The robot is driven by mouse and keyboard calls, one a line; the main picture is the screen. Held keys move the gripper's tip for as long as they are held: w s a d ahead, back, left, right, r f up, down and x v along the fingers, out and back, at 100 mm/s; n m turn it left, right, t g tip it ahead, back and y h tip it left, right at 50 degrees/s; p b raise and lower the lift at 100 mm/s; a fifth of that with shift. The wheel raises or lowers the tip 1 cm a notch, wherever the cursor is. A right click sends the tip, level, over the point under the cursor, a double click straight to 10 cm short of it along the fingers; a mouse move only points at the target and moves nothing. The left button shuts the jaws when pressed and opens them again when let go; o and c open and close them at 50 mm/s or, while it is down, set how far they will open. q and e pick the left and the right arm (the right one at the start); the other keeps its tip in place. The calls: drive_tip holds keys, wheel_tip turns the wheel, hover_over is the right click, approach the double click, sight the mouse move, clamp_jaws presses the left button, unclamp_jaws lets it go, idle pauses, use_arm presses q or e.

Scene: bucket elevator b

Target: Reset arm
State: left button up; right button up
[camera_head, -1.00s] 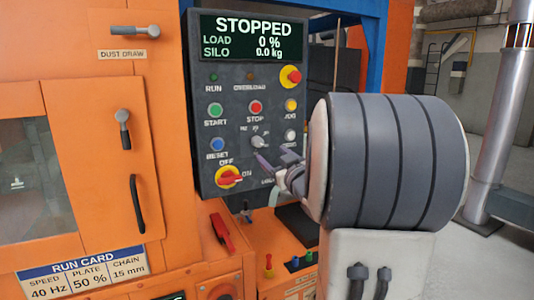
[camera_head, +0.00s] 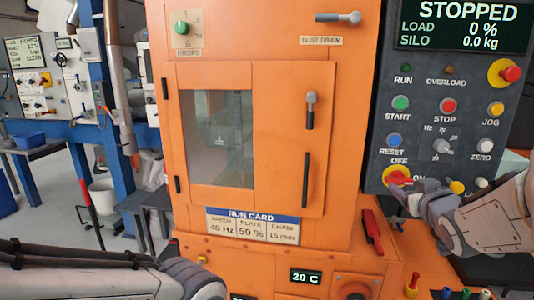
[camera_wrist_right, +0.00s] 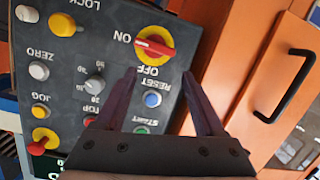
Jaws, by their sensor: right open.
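The dark control panel (camera_head: 448,110) is at the right of the head view, its screen (camera_head: 462,26) reading STOPPED, LOAD 0 %, SILO 0.0 kg. The red switch handle on a yellow disc (camera_head: 398,176) sits low on the panel; in the right wrist view this switch (camera_wrist_right: 155,45) appears upside down, its handle lying roughly towards ON. My right gripper (camera_wrist_right: 158,78) is open and empty, its fingertips apart and just below the switch in that view. The blue RESET button (camera_wrist_right: 152,99) shows between the fingers. In the head view my left arm crosses the lower left; its gripper is out of view.
The orange cabinet (camera_head: 275,75) with a windowed door and black handle (camera_head: 306,180) fills the middle. A red lever (camera_head: 371,230) stands out below the panel. A second workstation (camera_head: 50,75) and a white bucket (camera_head: 103,195) are at the left, with open floor there.

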drive_tip(key=s+a+f+n+g+y, duration=0.1)
drive_tip(key=a+f+g+y, duration=0.35)
drive_tip(key=a, duration=0.75)
drive_tip(key=s+a+f+n+g, duration=0.25)
drive_tip(key=s+a+f, duration=0.25)
drive_tip(key=s+a, duration=0.25)
drive_tip(key=s+a+f+n+g, duration=0.1)
drive_tip(key=s+a+f+g, duration=0.2)
drive_tip(key=s+a+f, duration=0.4)
drive_tip(key=s+a+n+g, duration=0.1)
drive_tip(key=s+a+g, duration=0.15)
drive_tip(key=s, duration=0.45)
drive_tip(key=s+a+n+g, duration=0.2)
drive_tip(key=s+g, duration=0.1)
drive_tip(key=s, duration=0.4)
wheel_tip(320, 180, up, 12)
drive_tip(key=p, duration=1.3)
drive_tip(key=shift+d, duration=0.15)
drive_tip(key=shift+s, duration=0.1)
